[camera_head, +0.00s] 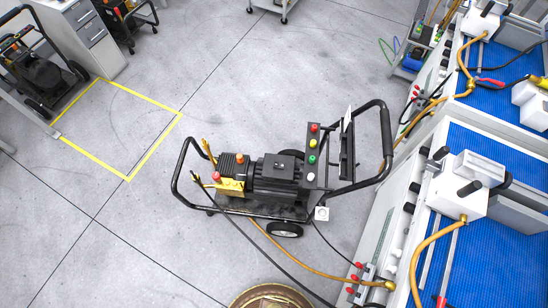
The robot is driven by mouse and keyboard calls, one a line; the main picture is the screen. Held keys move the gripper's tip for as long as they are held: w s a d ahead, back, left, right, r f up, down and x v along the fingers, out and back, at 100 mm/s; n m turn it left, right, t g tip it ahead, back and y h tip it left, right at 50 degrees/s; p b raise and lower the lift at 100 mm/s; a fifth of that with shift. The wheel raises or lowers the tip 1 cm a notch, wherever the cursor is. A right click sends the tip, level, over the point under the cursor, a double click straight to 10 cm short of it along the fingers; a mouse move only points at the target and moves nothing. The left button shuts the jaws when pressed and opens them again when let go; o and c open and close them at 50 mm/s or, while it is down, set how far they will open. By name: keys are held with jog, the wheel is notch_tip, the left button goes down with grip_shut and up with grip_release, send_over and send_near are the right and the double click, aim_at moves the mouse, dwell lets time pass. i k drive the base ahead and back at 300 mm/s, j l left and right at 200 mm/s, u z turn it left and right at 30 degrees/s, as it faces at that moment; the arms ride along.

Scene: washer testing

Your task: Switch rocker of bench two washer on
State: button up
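A pressure washer (282,169) with a black tube frame and wheels stands on the floor at the centre, beside the blue-topped benches. Its dark upright control panel (305,151) carries red, yellow, green and white round parts. A small white square part (321,213) with a dark mark sits low on its right side. I cannot tell which part is the rocker or its position. No readable label shows which bench is bench two. My gripper is not in view.
Blue-topped benches (509,263) with brass-coloured hoses line the right side. Hoses run from the washer to a bench front. A yellow floor outline (155,151) is empty at left. More machines (40,72) and a drawer cabinet (88,34) stand at upper left. A round brown object (270,297) shows at the bottom edge.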

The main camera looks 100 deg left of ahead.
aim_at(276, 166)
jog(key=u, duration=3.45)
